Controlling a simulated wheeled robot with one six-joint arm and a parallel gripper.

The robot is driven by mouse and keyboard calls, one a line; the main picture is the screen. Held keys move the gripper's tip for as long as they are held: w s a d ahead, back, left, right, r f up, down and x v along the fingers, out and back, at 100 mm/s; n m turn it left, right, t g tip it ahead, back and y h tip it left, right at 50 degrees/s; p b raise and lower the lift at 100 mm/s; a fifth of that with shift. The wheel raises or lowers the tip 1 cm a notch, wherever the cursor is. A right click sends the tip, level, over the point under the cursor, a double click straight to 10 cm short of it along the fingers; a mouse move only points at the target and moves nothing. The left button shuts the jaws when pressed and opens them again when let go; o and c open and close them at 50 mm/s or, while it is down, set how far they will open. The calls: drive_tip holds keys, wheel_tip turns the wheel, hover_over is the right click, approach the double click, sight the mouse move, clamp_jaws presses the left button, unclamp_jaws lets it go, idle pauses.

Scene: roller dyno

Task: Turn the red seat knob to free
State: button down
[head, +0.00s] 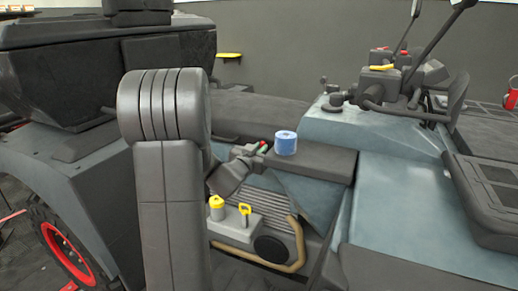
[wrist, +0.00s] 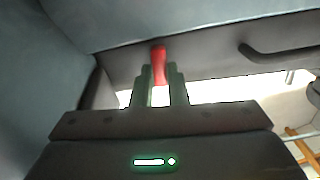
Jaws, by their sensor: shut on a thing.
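The red seat knob (wrist: 159,64) shows in the wrist view as an upright red lever below a dark panel edge. My gripper (wrist: 160,80) is shut on it, with one finger on each side. In the head view the red knob (head: 263,147) is a small red spot at the tips of my gripper (head: 258,150), beside the dark seat. My fingers hide its lower part. I cannot tell its turned position from these frames.
A blue roll (head: 286,143) stands on the dark seat close to my gripper. A yellow-capped filler (head: 216,206) and a yellow-handled dipstick (head: 245,211) stand below my wrist. A dark bar handle (wrist: 285,52) lies to the right in the wrist view.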

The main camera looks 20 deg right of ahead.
drive_tip(key=c, duration=1.4)
unclamp_jaws()
drive_tip(key=shift+c, duration=0.2)
drive_tip(key=shift+a, duration=0.1)
drive_tip(key=p+v, duration=0.1)
drive_tip(key=v, duration=1.2)
drive_tip(key=shift+s+a, duration=0.2)
drive_tip(key=shift+s, duration=0.05)
drive_tip(key=x, duration=1.3)
drive_tip(key=shift+w+d+n, duration=0.3)
